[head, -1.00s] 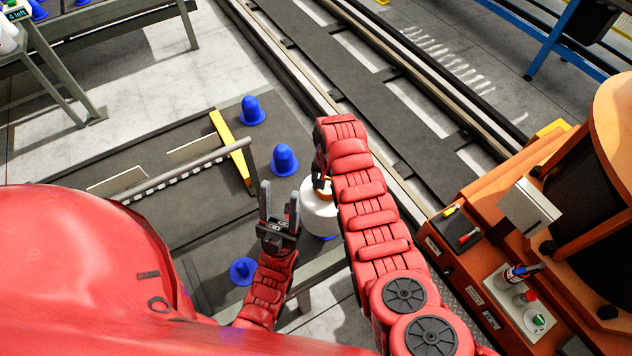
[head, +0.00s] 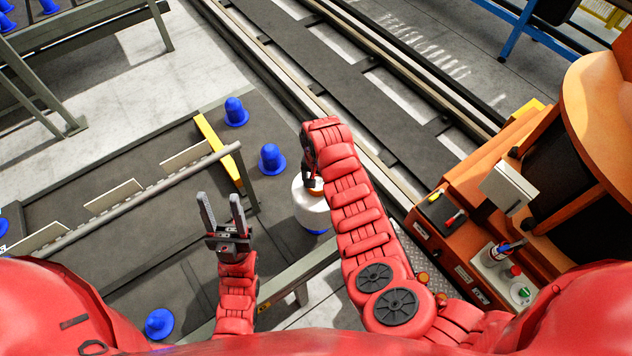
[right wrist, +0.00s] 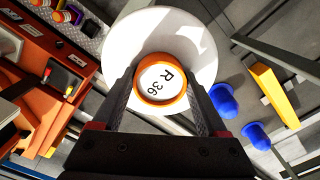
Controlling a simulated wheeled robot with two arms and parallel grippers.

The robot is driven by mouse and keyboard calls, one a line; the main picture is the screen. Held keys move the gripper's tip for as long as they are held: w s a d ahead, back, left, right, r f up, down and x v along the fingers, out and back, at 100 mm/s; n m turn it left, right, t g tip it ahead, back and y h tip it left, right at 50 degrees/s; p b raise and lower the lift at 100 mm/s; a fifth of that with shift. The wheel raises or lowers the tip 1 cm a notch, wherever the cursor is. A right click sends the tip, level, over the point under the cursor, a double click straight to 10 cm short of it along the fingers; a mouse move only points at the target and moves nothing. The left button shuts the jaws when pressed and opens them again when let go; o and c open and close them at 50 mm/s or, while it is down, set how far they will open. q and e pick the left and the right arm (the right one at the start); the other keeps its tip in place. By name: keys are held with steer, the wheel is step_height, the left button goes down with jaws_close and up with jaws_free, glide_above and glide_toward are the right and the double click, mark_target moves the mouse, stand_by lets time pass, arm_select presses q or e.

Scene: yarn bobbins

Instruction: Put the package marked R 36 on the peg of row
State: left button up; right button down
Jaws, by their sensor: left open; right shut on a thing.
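The package marked R 36 is a white bobbin (head: 312,212) with an orange core end (right wrist: 162,78) that carries the label. My right gripper (head: 311,184) is shut on the core end, and its two fingers (right wrist: 162,100) flank the label in the right wrist view. A blue edge (head: 318,232) shows right under the package, in line with two bare blue pegs (head: 271,158) (head: 236,112). I cannot tell whether the package is around a peg or just above it. My left gripper (head: 220,197) is open and empty, left of the package.
Another blue peg (head: 160,322) stands at the lower left. A yellow bar (head: 218,150) and a grey rail (head: 150,195) cross the dark rack. An orange machine (head: 470,210) with buttons is at the right. Floor rails run behind the package.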

steer(key=shift+f+b, duration=3.25)
steer(key=shift+f, duration=1.7)
jaws_free()
steer(key=shift+r, duration=0.1)
